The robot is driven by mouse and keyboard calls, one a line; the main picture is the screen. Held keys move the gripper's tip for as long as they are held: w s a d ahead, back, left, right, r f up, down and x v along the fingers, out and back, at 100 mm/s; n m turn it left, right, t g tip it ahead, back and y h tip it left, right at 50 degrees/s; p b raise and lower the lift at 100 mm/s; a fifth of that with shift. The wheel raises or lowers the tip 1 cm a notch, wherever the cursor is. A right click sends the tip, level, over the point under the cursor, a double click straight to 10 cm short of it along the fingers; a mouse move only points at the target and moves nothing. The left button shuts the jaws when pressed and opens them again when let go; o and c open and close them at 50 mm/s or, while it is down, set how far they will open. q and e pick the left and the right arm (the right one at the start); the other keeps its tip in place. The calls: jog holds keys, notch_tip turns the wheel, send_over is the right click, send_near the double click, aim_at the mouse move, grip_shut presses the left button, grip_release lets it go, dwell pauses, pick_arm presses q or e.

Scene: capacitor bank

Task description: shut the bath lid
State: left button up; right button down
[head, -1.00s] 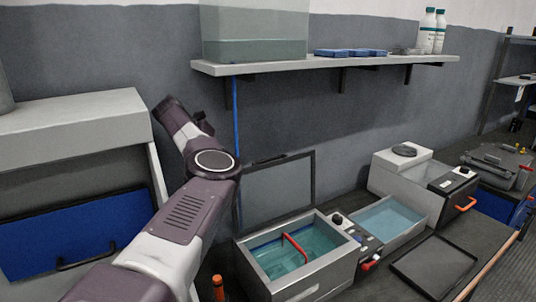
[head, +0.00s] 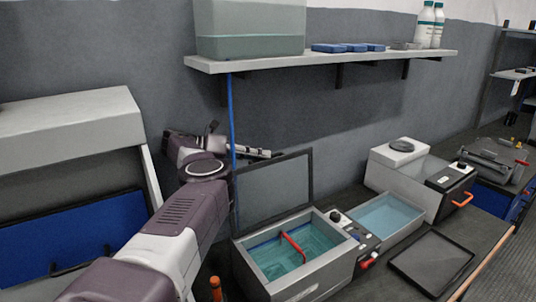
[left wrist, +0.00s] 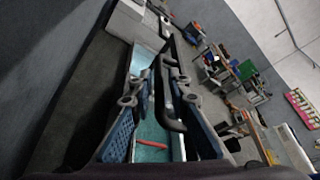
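The bath (head: 345,272) is a grey metal box with teal liquid and a red bar inside. Its lid (head: 272,190), a dark-framed grey panel, stands open and upright at the bath's back. My left gripper (head: 264,153) is at the lid's top edge, partly behind it. In the left wrist view my left gripper (left wrist: 157,95) has its fingers apart. The lid's black edge and handle (left wrist: 171,105) show between them, with the liquid beyond. I cannot tell whether the fingers touch the lid. My right gripper is not in view.
A control panel (head: 360,238) and a second, open basin (head: 388,215) stand right of the bath. A black tray (head: 432,262) lies further right. A shelf (head: 330,58) with a tank hangs above. A grey hood (head: 70,120) stands at left.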

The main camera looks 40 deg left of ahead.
pick_arm(q)
jog(key=shift+x, duration=1.1)
jog(key=shift+w+d+f+p, duration=0.1)
jog(key=shift+w+f+p, duration=0.1)
jog(key=shift+w+p, duration=0.1)
grip_shut()
